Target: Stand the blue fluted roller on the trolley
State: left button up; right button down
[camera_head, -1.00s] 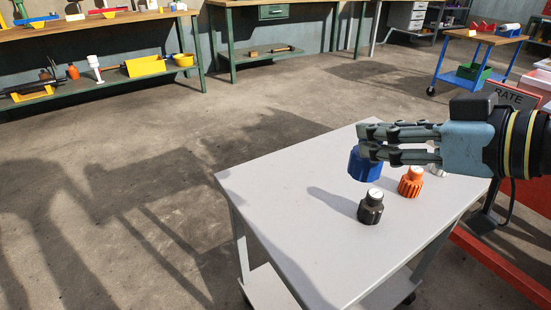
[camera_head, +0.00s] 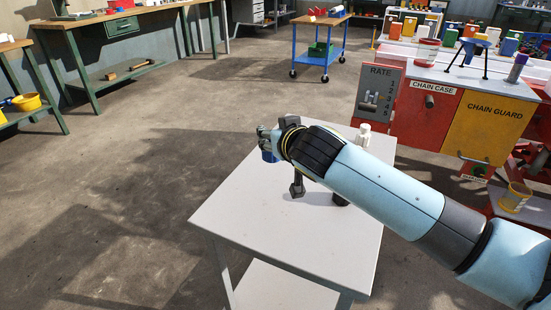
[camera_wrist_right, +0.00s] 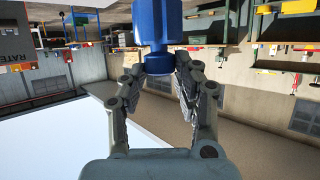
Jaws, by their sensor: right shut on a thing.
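The blue fluted roller (camera_wrist_right: 158,25) is between the fingers of my right gripper (camera_wrist_right: 158,72), which is shut on it. In the head view my right gripper (camera_head: 267,143) is mostly hidden behind my own wrist, and only a sliver of the blue roller (camera_head: 267,156) shows. They are over the far left part of the white-topped table (camera_head: 245,215). A blue-framed trolley (camera_head: 323,51) on castors stands farther back, with its wooden top away from my gripper. My left gripper is not in view.
A white roller (camera_head: 363,135) and a dark piece (camera_head: 297,187) stand on the white-topped table; my arm hides part of it. The trolley carries small red and white things on top and a green bin (camera_head: 320,49) below. Red cabinets (camera_head: 425,115) stand right. Floor between is clear.

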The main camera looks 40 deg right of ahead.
jog(key=a+f+b, duration=0.1)
jog(key=a+f, duration=0.2)
jog(key=a+f+b, duration=0.1)
jog(key=a+f, duration=0.2)
jog(key=s+a+f+b, duration=0.1)
jog(key=a+f, duration=0.2)
jog(key=shift+s+f, duration=0.1)
jog(key=shift+f, duration=0.15)
jog(key=shift+r, duration=0.1)
jog(key=c, duration=1.4)
grip_release()
jog(key=shift+f, duration=0.2)
jog(key=o, duration=0.4)
jog(key=shift+o, duration=0.2)
jog(key=shift+r, duration=0.1)
